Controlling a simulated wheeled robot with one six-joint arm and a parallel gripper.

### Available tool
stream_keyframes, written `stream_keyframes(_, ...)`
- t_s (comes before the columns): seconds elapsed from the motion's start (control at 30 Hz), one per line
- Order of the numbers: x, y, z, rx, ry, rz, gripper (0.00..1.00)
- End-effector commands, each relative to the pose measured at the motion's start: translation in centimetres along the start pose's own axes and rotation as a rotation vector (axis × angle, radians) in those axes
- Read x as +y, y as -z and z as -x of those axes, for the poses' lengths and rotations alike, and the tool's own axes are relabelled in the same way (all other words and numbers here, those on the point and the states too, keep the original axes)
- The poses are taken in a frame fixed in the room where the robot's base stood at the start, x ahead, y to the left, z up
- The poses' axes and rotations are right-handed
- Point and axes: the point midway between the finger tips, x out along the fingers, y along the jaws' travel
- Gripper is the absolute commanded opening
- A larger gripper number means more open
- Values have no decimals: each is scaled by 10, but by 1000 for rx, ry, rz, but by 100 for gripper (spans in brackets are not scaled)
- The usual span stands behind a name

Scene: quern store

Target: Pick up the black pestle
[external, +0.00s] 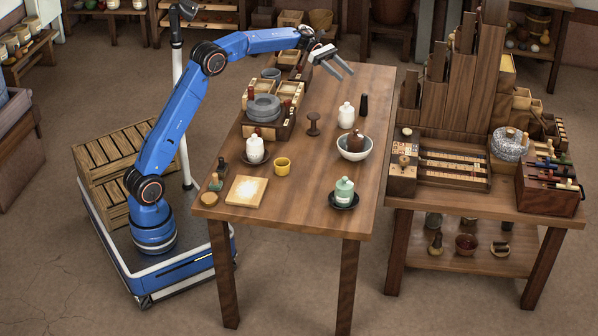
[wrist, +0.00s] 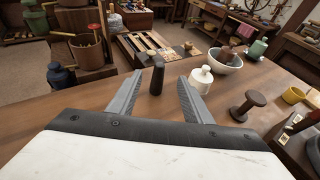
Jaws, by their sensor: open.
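The black pestle (external: 364,105) stands upright on the wooden table (external: 310,187), just right of a white bottle (external: 346,115) in the external view. In the wrist view the pestle (wrist: 157,75) shows between my gripper's two fingers, beyond or near their tips; the exact gap is unclear. My gripper (external: 337,62) is open and empty, above the far part of the table. In the wrist view its grey fingers (wrist: 161,88) are spread, with the white bottle (wrist: 201,79) close beyond the right finger.
A brown spool-shaped stand (external: 313,125) and a white bowl (external: 354,147) with a brown jug in it stand nearby. A yellow cup (external: 282,164) and a green bottle (external: 344,190) are nearer the front. A grey quern (external: 264,107) sits at the left.

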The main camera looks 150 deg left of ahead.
Motion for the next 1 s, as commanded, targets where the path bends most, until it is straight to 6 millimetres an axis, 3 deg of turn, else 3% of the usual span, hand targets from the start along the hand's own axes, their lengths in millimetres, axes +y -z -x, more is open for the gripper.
stream_keyframes(0.2, 1, 36, -13, -1, 0, 5, 45)
stream_keyframes(0.3, 0, 46, -18, -1, 0, 2, 45)
stream_keyframes(0.47, 0, 47, -35, -1, 1, 0, 45)
stream_keyframes(1.0, 0, 47, -126, 0, 1, 0, 45)
